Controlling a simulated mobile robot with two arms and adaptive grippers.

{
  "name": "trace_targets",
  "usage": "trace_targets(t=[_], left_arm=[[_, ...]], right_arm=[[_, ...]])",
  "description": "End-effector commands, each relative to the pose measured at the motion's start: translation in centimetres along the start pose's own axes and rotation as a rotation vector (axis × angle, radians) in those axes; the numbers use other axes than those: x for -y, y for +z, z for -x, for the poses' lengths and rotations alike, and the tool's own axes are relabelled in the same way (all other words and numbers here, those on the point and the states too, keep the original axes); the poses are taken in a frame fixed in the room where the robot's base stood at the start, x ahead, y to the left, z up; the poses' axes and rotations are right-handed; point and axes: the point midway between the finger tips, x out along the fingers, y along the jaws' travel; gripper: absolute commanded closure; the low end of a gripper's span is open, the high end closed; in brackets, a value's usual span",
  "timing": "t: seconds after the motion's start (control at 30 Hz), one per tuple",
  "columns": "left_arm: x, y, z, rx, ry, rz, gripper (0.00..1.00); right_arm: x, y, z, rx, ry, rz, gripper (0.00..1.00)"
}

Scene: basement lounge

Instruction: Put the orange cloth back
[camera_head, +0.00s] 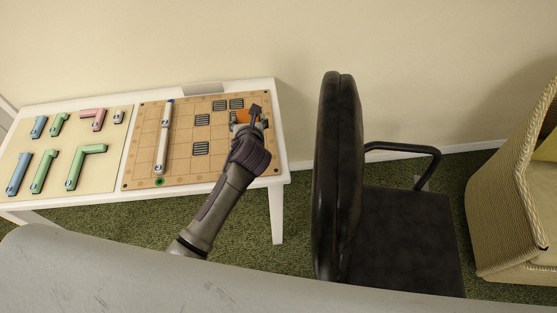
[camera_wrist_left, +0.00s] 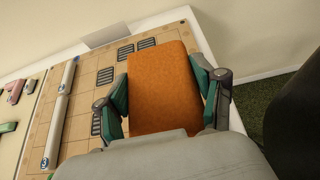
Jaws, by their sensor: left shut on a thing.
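The orange cloth (camera_wrist_left: 165,88) is a flat orange piece between the two green-padded fingers of my left gripper (camera_wrist_left: 163,92) in the left wrist view. In the head view only a small bit of the orange cloth (camera_head: 242,116) shows beside my left gripper (camera_head: 252,118), which hides the rest. The gripper is shut on it over the right end of the tan grid board (camera_head: 142,149). I cannot tell whether the cloth touches the board. My right gripper is not in view.
The board lies on a white table (camera_head: 277,135) with pipe pieces, including a long white pipe (camera_head: 163,140) and a green corner pipe (camera_head: 84,163). Dark grilles (camera_head: 201,149) mark the board. A black chair (camera_head: 338,170) stands right of the table, with a wicker armchair (camera_head: 505,205) further right.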

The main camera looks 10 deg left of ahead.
Motion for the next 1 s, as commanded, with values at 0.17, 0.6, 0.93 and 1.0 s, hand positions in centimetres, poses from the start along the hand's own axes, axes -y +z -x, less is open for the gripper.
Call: trace_targets(t=[0.17,0.6,0.93,1.0], left_arm=[[0.1,-2.0,-0.9,-0.005,0.001,-0.001,0.66],[0.1,-6.8,-3.5,-0.003,-0.001,-0.001,0.66],[0.1,-8.8,-4.6,0.0,-0.001,-0.001,0.66],[0.1,-8.8,-4.6,0.0,-0.001,-0.001,0.66]], right_arm=[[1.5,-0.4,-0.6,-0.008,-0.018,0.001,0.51],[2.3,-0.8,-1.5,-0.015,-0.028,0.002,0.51],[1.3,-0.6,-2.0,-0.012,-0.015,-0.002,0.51],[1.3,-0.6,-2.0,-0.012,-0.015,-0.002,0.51]])
